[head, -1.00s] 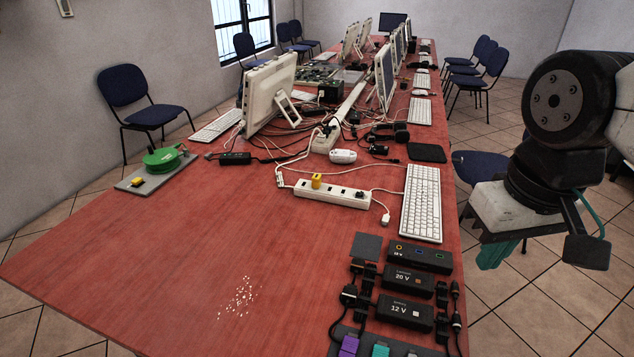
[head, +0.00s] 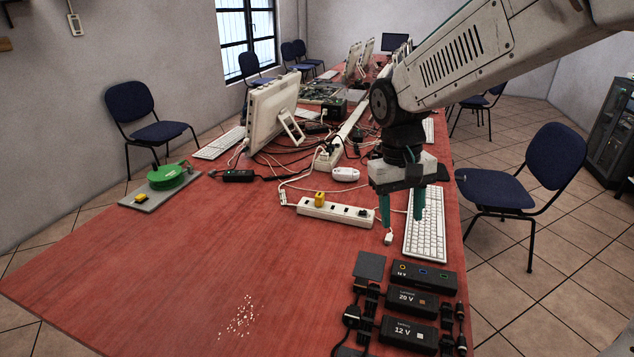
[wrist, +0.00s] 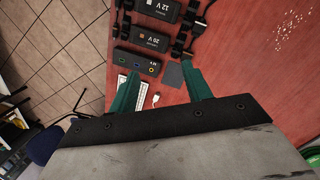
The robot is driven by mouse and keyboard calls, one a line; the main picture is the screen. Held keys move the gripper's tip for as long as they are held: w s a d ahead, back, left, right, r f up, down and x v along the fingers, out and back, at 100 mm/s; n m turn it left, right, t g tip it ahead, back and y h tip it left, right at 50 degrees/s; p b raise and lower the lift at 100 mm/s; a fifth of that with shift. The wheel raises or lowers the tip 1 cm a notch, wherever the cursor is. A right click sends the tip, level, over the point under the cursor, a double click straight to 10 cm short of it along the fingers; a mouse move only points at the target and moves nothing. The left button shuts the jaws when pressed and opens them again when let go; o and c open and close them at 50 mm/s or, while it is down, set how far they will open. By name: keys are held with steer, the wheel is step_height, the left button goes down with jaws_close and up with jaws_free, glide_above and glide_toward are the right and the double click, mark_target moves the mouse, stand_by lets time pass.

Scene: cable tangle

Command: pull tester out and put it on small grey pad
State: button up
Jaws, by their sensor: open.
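The yellow tester (head: 320,199) stands upright in the white power strip (head: 345,213) in the middle of the table. It is not visible in the wrist view. The small grey pad (head: 369,265) is a dark square on the table, left of the black power boxes; it also shows in the wrist view (wrist: 173,76). My gripper (head: 402,221) hangs fingers-down in the air near the white keyboard, right of the strip and apart from the tester. Its teal fingers (wrist: 155,84) are apart with nothing held between them.
Black power boxes (head: 411,300) and cables stand at the front right. A white keyboard (head: 425,232) lies under my gripper. A white mouse (head: 345,174), loose cables and monitors lie behind the strip. A green reel (head: 170,176) sits on a grey board at left.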

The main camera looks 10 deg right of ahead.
steer(key=w+a+f, duration=0.2)
steer(key=w+f, duration=0.1)
steer(key=w, duration=0.3)
steer(key=w+a+f, duration=0.2)
steer(key=w+f, duration=0.2)
steer(key=w, duration=0.3)
steer(key=m+t, duration=0.5)
steer(key=m, duration=0.1)
glide_above(320, 194)
steer(key=s+a, duration=0.1)
steer(key=s, duration=0.1)
step_height(320, 194, down, 8)
steer(key=shift+h, duration=0.4)
steer(key=shift+x, duration=3.65)
steer(key=shift+s+a+f, duration=0.1)
steer(key=shift+s+a, duration=0.05)
jaws_close()
